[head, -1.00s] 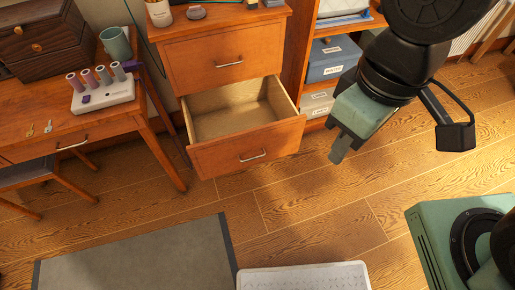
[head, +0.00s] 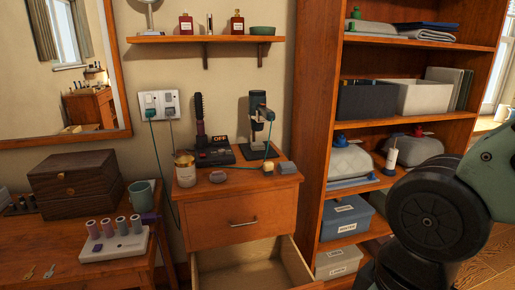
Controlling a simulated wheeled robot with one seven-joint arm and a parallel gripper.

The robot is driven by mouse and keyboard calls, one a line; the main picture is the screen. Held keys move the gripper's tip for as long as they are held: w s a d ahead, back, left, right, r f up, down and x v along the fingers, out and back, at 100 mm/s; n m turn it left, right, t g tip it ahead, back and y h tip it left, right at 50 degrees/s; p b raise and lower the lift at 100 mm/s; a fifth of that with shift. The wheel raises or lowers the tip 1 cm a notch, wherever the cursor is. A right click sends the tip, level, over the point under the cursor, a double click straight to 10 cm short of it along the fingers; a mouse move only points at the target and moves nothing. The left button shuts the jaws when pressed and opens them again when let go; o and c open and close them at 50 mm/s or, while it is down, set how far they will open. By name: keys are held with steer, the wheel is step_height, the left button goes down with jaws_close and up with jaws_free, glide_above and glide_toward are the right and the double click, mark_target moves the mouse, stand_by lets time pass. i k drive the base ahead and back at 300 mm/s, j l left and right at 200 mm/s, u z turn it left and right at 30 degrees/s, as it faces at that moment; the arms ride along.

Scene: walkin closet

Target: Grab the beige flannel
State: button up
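I cannot pick out a beige flannel for certain. Folded cloths lie on the upper shelf of the wooden shelving: a grey one (head: 372,29) at the left and a grey-blue one (head: 428,31) to its right. Pale grey bulky items (head: 348,163) sit on a lower shelf, with a similar one (head: 414,148) further right; their material is unclear. My gripper is outside the picture. Only part of my arm shows at the lower right, in front of the shelving's lower right part.
A wooden drawer unit (head: 235,222) has its lower drawer (head: 283,256) pulled out. A styling tool, jar and small items stand on top. A table (head: 100,276) with a wooden box (head: 76,182) and mug (head: 142,195) is at left. Grey and white bins (head: 424,97) fill a middle shelf.

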mark_target(255, 146)
steer(key=i+j+u, duration=0.35)
steer(key=i+l+u, duration=0.35)
steer(key=i+l, duration=0.15)
steer(key=i+l+u, duration=0.35)
steer(key=i+l, duration=0.15)
steer(key=l, duration=0.1)
